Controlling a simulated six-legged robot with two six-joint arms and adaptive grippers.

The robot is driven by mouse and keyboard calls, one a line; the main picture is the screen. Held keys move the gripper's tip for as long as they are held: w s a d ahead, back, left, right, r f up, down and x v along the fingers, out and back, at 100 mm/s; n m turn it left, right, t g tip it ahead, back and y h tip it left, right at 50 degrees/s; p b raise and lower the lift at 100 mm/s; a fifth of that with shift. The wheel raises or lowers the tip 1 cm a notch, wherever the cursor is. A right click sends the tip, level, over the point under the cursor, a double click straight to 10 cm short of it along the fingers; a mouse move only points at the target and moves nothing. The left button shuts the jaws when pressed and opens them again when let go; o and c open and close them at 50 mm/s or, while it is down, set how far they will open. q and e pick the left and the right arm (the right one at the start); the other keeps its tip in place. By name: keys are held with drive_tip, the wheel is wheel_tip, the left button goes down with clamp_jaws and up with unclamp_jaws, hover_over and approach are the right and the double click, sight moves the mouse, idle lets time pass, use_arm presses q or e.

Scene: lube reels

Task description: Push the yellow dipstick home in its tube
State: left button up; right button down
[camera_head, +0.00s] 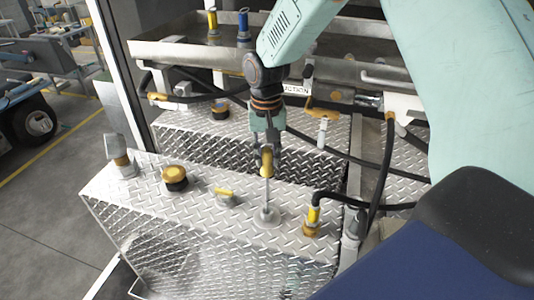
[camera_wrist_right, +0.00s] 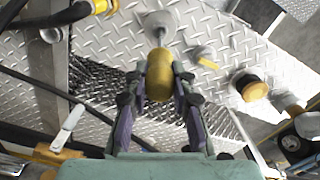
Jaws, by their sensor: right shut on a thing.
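The yellow dipstick (camera_head: 266,166) stands roughly upright above the near diamond-plate tank. A length of its thin rod shows between the yellow handle and the pale round tube collar (camera_head: 267,215) on the tank top. My right gripper (camera_head: 265,158) is shut on the yellow handle from above. In the right wrist view the handle (camera_wrist_right: 160,75) sits between both fingers (camera_wrist_right: 160,92), and the rod runs to the collar (camera_wrist_right: 158,22). The rod's lower end is hidden, apparently inside the tube. My left gripper is not in view.
On the near tank top (camera_head: 130,188) are a yellow cap (camera_head: 175,177), a small yellow handle (camera_head: 224,194), a grey post (camera_head: 120,160) and a yellow-brass fitting (camera_head: 312,222) with a black hose (camera_head: 350,198). A metal tray (camera_head: 180,50) stands behind.

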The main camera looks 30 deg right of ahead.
sight(267, 181)
drive_tip(key=shift+f+b, duration=1.65)
drive_tip(key=shift+f, duration=2.95)
drive_tip(key=shift+f+b, duration=1.45)
drive_tip(key=shift+f, duration=1.85)
drive_tip(key=c, duration=1)
unclamp_jaws()
drive_tip(key=shift+c, duration=0.2)
drive_tip(key=shift+r, duration=0.1)
